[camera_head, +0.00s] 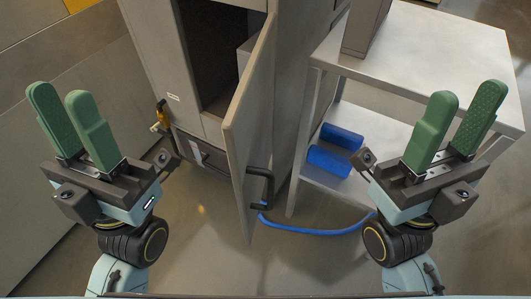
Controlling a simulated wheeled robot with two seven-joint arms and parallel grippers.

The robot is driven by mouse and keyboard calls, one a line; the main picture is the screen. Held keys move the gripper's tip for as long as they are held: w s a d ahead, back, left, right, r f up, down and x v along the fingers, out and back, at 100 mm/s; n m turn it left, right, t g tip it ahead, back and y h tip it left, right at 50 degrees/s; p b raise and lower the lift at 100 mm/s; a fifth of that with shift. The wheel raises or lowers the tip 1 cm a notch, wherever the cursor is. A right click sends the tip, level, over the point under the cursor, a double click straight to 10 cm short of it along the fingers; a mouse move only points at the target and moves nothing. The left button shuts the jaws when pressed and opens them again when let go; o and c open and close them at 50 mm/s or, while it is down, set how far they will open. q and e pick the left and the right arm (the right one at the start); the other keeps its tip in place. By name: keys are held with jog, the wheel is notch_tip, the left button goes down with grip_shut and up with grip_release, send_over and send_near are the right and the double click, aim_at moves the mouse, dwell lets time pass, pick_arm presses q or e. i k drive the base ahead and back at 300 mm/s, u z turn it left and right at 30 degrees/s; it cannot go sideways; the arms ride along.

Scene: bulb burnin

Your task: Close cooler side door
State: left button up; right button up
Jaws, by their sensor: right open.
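The cooler (158,45) is a tall grey cabinet at the upper middle. Its side door (252,120) stands wide open, swung out toward me, and the dark inside shows to the left of it. A black bar handle (270,185) is on the door's right face near its lower free edge. My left gripper (60,92) is raised at the left, apart from the cooler, with its green fingers slightly apart and empty. My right gripper (465,92) is raised at the right in front of the metal table, open and empty. Neither touches the door.
A metal table (440,50) with a lower shelf stands right of the door. Two blue rolls (335,148) lie on the shelf. A blue hose (318,231) runs along the floor by the door's lower edge. A yellow-handled valve (162,112) sticks out at the cooler's left.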

aim_at(247, 126)
jog(key=z, duration=0.55)
jog(key=k, duration=1.25)
jog(key=u, duration=0.35)
jog(key=i, duration=0.9)
jog(key=u, duration=0.35)
